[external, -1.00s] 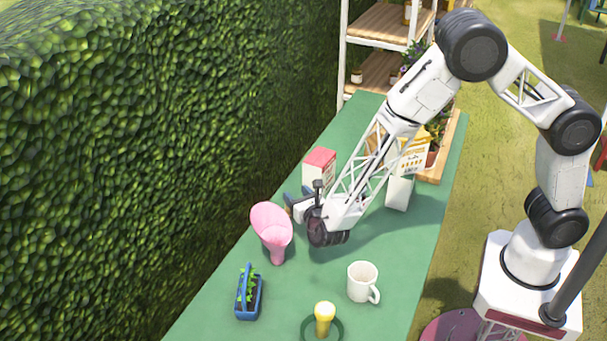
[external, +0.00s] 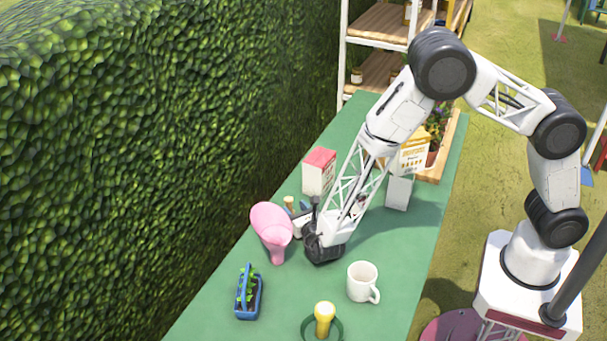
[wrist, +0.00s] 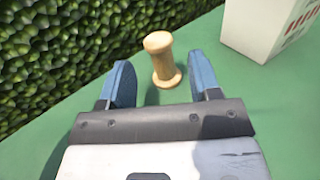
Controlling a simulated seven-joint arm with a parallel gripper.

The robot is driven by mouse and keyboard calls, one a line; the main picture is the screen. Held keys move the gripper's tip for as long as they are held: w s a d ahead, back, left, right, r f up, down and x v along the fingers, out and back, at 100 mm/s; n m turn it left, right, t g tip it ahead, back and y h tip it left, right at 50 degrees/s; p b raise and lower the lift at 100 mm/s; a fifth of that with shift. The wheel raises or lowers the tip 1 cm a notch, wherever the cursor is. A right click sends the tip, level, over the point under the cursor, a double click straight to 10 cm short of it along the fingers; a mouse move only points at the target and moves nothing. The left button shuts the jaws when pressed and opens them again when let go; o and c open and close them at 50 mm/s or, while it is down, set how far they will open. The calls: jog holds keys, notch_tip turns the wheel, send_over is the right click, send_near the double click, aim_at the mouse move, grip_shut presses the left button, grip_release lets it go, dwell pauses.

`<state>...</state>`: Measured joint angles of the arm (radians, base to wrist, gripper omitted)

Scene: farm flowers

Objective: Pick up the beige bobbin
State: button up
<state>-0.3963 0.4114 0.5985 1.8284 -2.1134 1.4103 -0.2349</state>
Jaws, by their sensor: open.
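The beige bobbin (wrist: 162,60) stands upright on the green table in the wrist view, just ahead of and between my gripper's two blue fingers, nearer the right one. Its lower end shows in the gap between the fingertips. My gripper (wrist: 160,82) is open and empty.
A pink vase-like container (external: 271,226) stands close left of my gripper. A red-topped white carton (external: 319,172) is behind it. A white mug (external: 362,282), a blue planter (external: 249,293) and a yellow-topped object (external: 324,318) stand toward the front. A hedge (external: 150,150) borders the table's left side.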

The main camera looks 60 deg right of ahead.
aim_at(290, 204)
jog(key=shift+x, duration=3.1)
jog(key=c, duration=0.9)
